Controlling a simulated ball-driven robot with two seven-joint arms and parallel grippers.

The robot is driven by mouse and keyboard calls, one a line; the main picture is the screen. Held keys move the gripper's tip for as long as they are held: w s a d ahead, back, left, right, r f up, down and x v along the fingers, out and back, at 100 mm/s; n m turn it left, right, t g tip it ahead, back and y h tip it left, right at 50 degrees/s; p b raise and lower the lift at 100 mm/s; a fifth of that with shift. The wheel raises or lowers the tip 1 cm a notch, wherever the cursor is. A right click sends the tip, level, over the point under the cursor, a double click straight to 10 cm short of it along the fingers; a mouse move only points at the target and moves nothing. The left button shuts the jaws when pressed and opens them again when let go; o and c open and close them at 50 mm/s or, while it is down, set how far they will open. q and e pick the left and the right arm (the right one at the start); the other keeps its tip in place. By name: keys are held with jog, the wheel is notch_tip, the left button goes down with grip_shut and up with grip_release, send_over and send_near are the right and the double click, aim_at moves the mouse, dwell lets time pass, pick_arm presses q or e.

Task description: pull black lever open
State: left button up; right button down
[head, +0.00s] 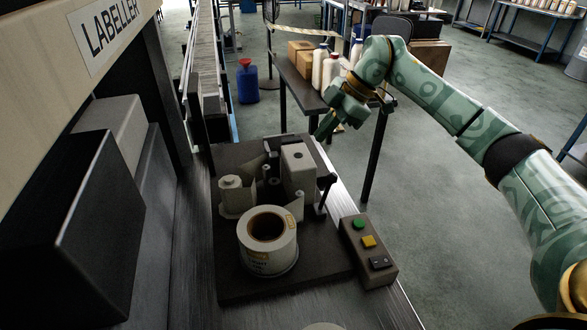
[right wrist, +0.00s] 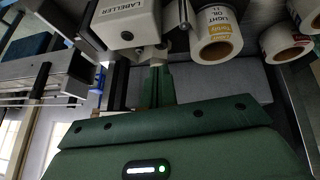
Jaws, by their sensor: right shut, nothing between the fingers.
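The black lever (head: 326,190) stands at the right side of the label unit in the head view, beside the pale grey box (head: 298,168). My right gripper (head: 320,135) is beyond the far right corner of the dark base plate (head: 240,285), apart from the lever. Its fingers point down and to the left. In the right wrist view the gripper's green fingers (right wrist: 159,82) are together and empty, below the box marked LABELLER (right wrist: 126,22). I cannot make out the lever clearly in that view. My left gripper is not in view.
A large label roll (head: 267,240) sits on the plate's near part. A button box (head: 368,250) with green, yellow and black controls is at its right. A table with bottles (head: 318,66) and cardboard boxes stands behind the gripper. The machine's dark housing fills the left.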

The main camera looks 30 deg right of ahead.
jog(key=s+m+g, duration=0.1)
jog(key=s+m, duration=0.1)
jog(key=b, duration=0.3)
send_over(325, 194)
jog(key=shift+h, duration=0.3)
jog(key=f, duration=1)
jog(key=shift+w+f, duration=0.1)
jog(key=shift+w, duration=0.3)
jog(key=shift+s+d, duration=0.1)
jog(key=shift+d, duration=0.1)
jog(key=d, duration=0.1)
jog(key=p, duration=0.1)
jog(key=d+y, duration=0.1)
jog(key=shift+s+d+f+p, duration=0.3)
jog(key=shift+s+d, duration=0.05)
